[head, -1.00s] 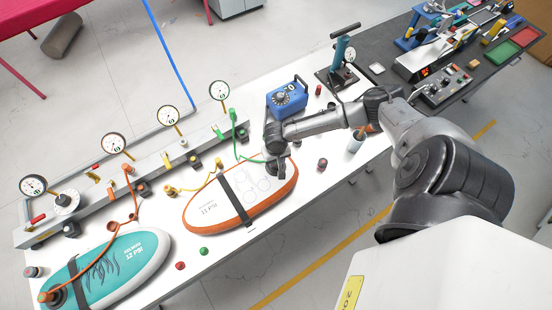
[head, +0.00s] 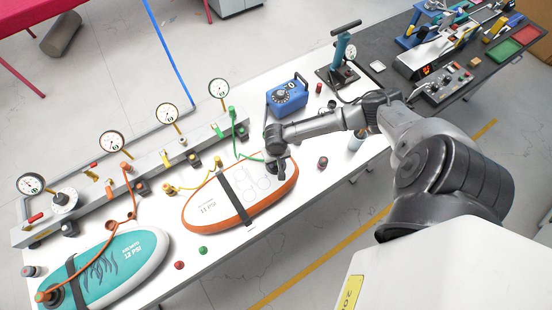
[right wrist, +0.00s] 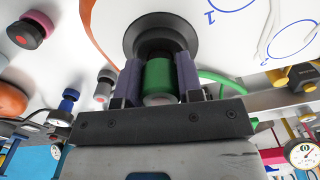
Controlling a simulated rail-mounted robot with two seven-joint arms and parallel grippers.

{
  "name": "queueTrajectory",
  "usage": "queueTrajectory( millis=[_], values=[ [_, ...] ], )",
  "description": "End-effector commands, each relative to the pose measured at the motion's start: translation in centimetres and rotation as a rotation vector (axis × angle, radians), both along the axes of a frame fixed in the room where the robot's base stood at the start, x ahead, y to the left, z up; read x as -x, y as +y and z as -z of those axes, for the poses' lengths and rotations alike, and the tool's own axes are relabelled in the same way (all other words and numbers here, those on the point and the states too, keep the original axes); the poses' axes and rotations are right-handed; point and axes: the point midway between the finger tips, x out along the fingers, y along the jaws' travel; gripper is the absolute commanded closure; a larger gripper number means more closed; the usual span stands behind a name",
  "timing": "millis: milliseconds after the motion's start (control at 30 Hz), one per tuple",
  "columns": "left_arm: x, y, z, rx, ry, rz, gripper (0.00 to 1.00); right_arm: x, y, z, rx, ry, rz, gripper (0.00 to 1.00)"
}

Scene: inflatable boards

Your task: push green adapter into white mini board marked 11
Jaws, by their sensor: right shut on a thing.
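The white mini board (head: 232,207) with an orange edge and "11 PSI" print lies on the white table, held by a dark strap. My right gripper (head: 275,165) is over the board's far right end. In the right wrist view, my right gripper (right wrist: 158,82) is shut on the green adapter (right wrist: 158,78), with purple-grey fingers on both sides. The adapter faces the board's black round valve (right wrist: 160,36) and lines up with it. Its front end is hidden in shadow, so I cannot tell how deep it sits. A green hose (head: 246,157) runs toward it. My left gripper is not in view.
A teal board (head: 115,265) with an orange hose lies at the lower left. A rail (head: 150,168) with several gauges runs along the back. A blue box (head: 288,98) and a pump (head: 342,62) stand to the right. Red and green caps (head: 191,258) lie in front.

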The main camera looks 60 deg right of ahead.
Motion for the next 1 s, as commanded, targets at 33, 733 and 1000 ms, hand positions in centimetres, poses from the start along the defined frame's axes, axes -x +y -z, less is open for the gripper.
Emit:
queueTrajectory(
  millis=[33,733,1000],
  values=[
    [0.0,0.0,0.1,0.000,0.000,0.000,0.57,0.0,0.0,0.2,0.000,0.000,0.000,0.91],
    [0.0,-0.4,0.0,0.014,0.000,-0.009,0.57,0.0,0.0,-0.3,0.000,-0.001,-0.001,0.36],
    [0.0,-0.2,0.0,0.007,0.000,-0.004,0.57,-0.1,-0.1,-4.7,0.001,-0.004,-0.002,0.36]
  ],
)
